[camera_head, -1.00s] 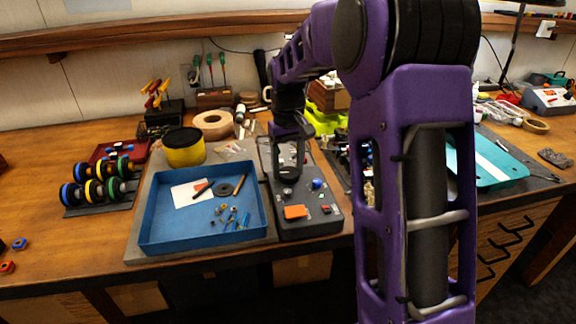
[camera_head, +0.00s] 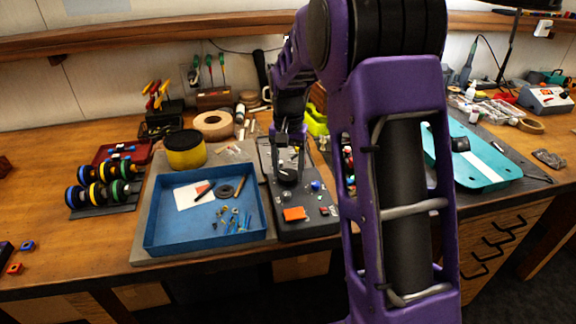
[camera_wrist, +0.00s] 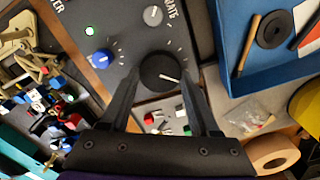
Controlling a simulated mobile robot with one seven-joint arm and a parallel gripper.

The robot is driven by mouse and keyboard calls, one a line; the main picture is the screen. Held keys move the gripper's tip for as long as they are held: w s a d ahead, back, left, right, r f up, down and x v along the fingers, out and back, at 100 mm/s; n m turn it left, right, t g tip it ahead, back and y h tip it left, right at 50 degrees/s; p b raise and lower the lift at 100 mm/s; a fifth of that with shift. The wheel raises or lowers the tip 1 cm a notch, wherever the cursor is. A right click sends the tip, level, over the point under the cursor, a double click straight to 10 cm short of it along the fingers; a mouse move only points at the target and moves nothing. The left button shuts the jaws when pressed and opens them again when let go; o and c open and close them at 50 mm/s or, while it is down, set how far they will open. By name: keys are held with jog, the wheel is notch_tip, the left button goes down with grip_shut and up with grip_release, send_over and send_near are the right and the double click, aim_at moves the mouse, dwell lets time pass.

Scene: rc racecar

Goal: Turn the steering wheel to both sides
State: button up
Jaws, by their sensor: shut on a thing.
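The dark control box (camera_head: 318,228) stands on the bench to the right of the blue tray. It carries a black round knob with a white pointer line (camera_wrist: 160,70), which looks like the steering wheel. My gripper (camera_wrist: 160,84) has one finger on each side of this knob, shut on it. In the head view my gripper (camera_head: 289,172) comes down over the box and hides much of the knob. A blue knob (camera_wrist: 103,58) and a grey knob (camera_wrist: 153,15) sit beyond the black knob.
The blue tray (camera_head: 160,243) holding small parts lies close left of the box. A yellow container (camera_head: 186,152) and a tape roll (camera_head: 212,124) stand behind it. A teal case (camera_head: 478,172) lies at right. My arm hides part of the bench.

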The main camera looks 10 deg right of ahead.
aim_at(288, 173)
jog(key=shift+m, duration=0.5)
jog(key=o, duration=1.4)
jog(key=shift+c, duration=0.2)
notch_tip(288, 173, up, 18)
jog(key=p, duration=0.2)
jog(key=shift+f, duration=0.25)
